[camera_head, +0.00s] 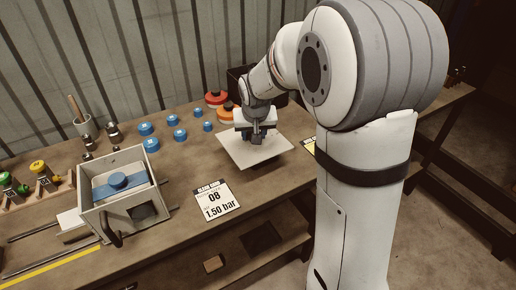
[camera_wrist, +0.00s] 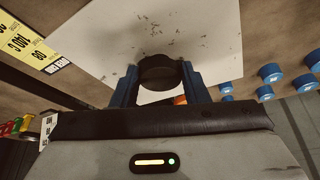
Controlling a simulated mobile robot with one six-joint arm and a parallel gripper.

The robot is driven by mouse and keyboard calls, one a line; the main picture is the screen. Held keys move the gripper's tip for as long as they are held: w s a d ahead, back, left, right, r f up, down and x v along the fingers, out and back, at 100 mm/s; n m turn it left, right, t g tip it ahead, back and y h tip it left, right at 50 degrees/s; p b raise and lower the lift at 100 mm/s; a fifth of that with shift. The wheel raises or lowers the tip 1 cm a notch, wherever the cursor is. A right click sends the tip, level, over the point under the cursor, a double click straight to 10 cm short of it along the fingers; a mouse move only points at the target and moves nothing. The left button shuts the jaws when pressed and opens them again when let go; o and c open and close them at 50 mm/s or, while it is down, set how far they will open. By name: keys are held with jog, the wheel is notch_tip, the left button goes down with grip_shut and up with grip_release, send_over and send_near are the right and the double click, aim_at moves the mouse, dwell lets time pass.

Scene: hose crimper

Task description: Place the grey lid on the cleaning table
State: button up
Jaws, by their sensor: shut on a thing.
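The grey lid (camera_head: 255,152) is a flat, square, light grey plate with a dark round knob on top. My gripper (camera_head: 258,137) is above its middle and shut on the knob. In the wrist view the blue fingers of my gripper (camera_wrist: 159,74) sit on both sides of the dark knob, and the lid (camera_wrist: 115,35) spreads out behind it with dark specks. The lid is over the wooden table (camera_head: 185,180), roughly level. A shadow shows under its front edge; I cannot tell whether it touches the table.
An open grey box (camera_head: 118,213) with a blue part inside stands at the left. Several blue caps (camera_head: 148,128), red and orange discs (camera_head: 215,97) and a dark bin (camera_head: 240,75) lie behind. A label card (camera_head: 216,200) reading 1.50 bar lies in front.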

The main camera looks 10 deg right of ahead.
aim_at(254, 150)
jog(key=shift+f, duration=3.5)
jog(key=shift+f, duration=0.1)
jog(key=shift+f, duration=0.15)
jog(key=o, duration=1.1)
